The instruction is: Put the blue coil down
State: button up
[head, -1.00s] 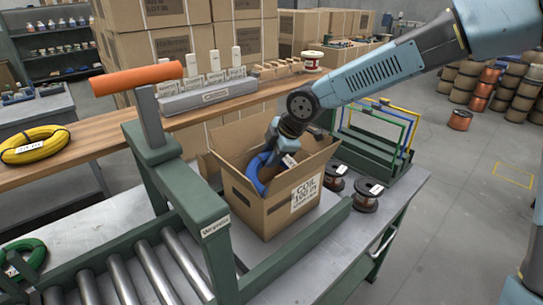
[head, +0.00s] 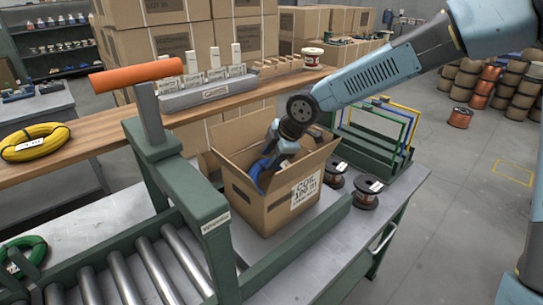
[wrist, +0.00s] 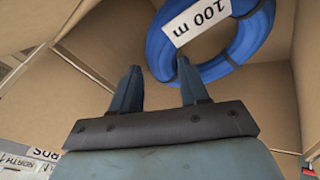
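The blue coil (wrist: 160,50) with a white "100 m" label is inside the open cardboard box (head: 262,213). In the head view the coil (head: 257,174) shows only partly, at the box's left inside; the rest is hidden by the box wall and my arm. My gripper (wrist: 157,75) reaches down into the box. In the wrist view its two fingers stand apart with a clear gap between them. The coil lies just past the fingertips, and the right fingertip overlaps its edge; I cannot tell whether they touch.
The box stands on a grey bench beside a roller conveyor (head: 150,270) and a green post with an orange handle (head: 137,76). A yellow coil (head: 35,142) lies at left.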

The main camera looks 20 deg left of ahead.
jog(key=shift+o, duration=0.3)
jog(key=shift+r, duration=0.1)
jog(key=shift+r, duration=0.3)
jog(key=v, duration=1.2)
jog(key=shift+r, duration=0.2)
